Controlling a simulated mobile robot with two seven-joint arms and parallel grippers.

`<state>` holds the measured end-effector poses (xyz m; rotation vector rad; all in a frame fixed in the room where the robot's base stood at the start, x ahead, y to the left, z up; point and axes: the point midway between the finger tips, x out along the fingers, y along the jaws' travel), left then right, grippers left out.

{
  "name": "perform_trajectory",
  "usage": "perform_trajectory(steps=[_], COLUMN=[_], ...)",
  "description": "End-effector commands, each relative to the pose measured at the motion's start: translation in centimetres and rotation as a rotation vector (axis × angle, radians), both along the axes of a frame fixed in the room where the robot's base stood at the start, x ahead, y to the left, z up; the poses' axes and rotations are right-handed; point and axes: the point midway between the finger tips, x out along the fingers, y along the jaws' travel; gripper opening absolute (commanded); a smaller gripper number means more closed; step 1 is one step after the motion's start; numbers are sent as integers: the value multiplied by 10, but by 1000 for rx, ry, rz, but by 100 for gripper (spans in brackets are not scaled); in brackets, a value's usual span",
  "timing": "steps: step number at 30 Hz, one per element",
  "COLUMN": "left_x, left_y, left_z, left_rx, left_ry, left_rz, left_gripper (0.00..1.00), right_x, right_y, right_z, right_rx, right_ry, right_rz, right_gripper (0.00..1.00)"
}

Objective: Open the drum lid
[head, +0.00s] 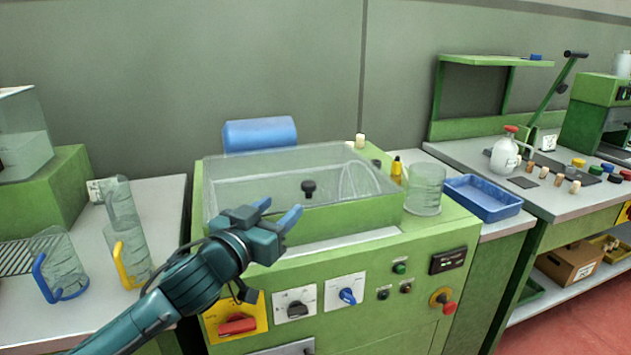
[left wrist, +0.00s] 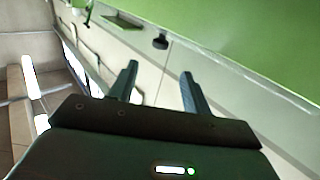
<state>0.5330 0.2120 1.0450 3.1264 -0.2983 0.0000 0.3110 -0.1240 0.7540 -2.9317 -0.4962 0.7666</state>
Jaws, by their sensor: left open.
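The drum lid (head: 255,165) is a clear cover on top of the green machine, and it looks closed. A black knob (head: 308,188) stands on it near the middle. My left gripper (head: 281,208) is open and empty, in front of the knob and lower left of it in the head view. In the left wrist view the two fingers (left wrist: 158,82) are spread apart, and the black knob (left wrist: 160,41) shows beyond them, between their lines and apart from them. My right gripper is in neither view.
The green machine (head: 345,330) has switches and a red button on its front. A blue roll (head: 260,133) lies behind the lid. A clear beaker (head: 426,188) and a blue tray (head: 484,198) stand at its right. Jugs with blue and yellow handles (head: 128,235) stand at left.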

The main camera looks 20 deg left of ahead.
Motion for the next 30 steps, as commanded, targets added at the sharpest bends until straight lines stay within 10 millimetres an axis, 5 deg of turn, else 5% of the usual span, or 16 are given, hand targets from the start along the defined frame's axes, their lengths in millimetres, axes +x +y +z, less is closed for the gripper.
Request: perform_trajectory(steps=[15, 30], left_x=[98, 120], left_y=[-19, -24], left_z=[2, 0], left_rx=[1, 2], left_ry=[-1, 1], left_rz=[0, -1], left_gripper=[48, 48], right_x=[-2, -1], right_y=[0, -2], right_z=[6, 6], right_rx=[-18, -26], right_ry=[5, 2], right_rz=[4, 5], right_gripper=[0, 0])
